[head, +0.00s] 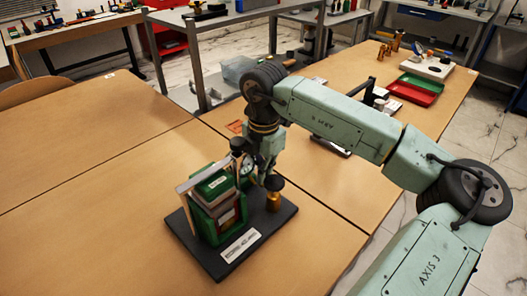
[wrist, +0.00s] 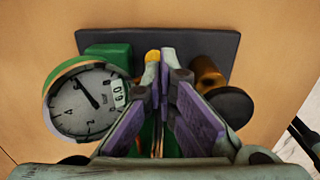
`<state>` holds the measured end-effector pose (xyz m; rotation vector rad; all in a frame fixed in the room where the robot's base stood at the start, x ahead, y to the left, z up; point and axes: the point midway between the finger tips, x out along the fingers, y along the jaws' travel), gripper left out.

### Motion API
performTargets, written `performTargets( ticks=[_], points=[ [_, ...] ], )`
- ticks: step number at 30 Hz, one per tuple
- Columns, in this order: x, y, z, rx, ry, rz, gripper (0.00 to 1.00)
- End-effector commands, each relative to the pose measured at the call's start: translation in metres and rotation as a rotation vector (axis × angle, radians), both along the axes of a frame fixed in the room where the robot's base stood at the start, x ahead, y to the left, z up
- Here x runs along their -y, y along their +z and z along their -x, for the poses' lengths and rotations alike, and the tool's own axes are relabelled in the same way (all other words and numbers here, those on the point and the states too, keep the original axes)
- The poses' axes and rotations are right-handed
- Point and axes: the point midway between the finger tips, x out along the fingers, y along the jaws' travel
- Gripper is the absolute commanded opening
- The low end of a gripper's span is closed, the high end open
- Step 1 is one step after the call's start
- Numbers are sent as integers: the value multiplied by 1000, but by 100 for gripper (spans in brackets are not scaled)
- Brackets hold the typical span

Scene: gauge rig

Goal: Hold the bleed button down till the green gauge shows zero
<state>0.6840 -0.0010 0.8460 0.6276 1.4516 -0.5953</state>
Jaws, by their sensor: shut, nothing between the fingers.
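The gauge rig has a green body (head: 218,188) on a black base plate (head: 215,265). In the wrist view, a round gauge (wrist: 82,100) with a pale dial is at the left. Its dark needle points up and left in the picture, with a small number window beside it; the exact reading is unclear. My gripper (wrist: 166,65) is shut and empty, pointing down over the rig between the gauge and a brass post with a dark round knob (wrist: 230,105). A small yellow cap (wrist: 152,56) shows at the fingertips; whether it is the bleed button, and whether they touch it, I cannot tell.
The rig stands on a wooden table (head: 100,215) with clear room at left and front. Farther right are a red tray (head: 414,93), a green tray (head: 420,82) and brass parts (head: 392,45). A black bracket (head: 369,92) stands behind my arm.

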Motion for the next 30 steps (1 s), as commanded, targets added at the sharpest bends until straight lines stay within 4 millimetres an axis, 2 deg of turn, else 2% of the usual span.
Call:
performTargets(
  ticks=[5,17,25,30],
  points=[
    [0,-12,0,0,0,-1,0],
    [0,-15,-1,0,0,0,0],
    [0,-36,-1,0,-1,1,0],
    [0,-37,0,-3,-1,1,0]
  ],
)
